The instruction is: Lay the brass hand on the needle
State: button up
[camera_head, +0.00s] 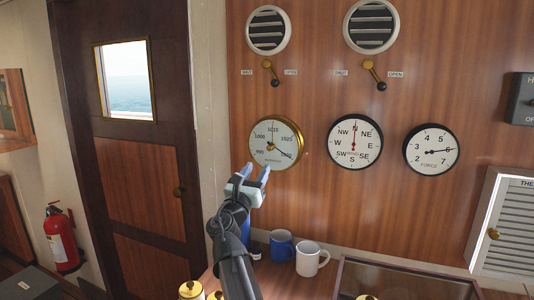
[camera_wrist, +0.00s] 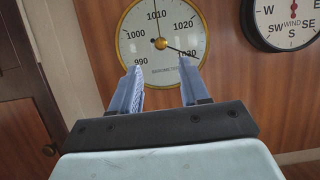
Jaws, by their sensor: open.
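The barometer (camera_head: 263,150) is a round white dial with a brass rim on the wood wall. It also fills the upper middle of the wrist view (camera_wrist: 140,55). Its dark needle (camera_wrist: 176,49) points right and slightly down, to about 1030. A thin brass hand (camera_wrist: 158,28) points nearly straight up, by 1010, with a brass knob at the dial's centre. My gripper (camera_head: 256,171) is open and empty, just below and left of the barometer in the head view. In the wrist view its two blue fingers (camera_wrist: 161,72) stand apart across the dial's lower part. Contact with the dial cannot be seen.
A wind dial (camera_head: 340,150) and a force dial (camera_head: 415,155) hang to the right. Two small levers (camera_head: 268,70) (camera_head: 375,74) sit under round vents above. A blue mug (camera_head: 282,246) and a white mug (camera_head: 309,260) stand below. A door is at left.

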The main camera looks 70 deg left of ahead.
aim_at(269, 149)
jog(key=x, duration=0.9)
jog(key=shift+w+a+r, duration=0.1)
grip_shut()
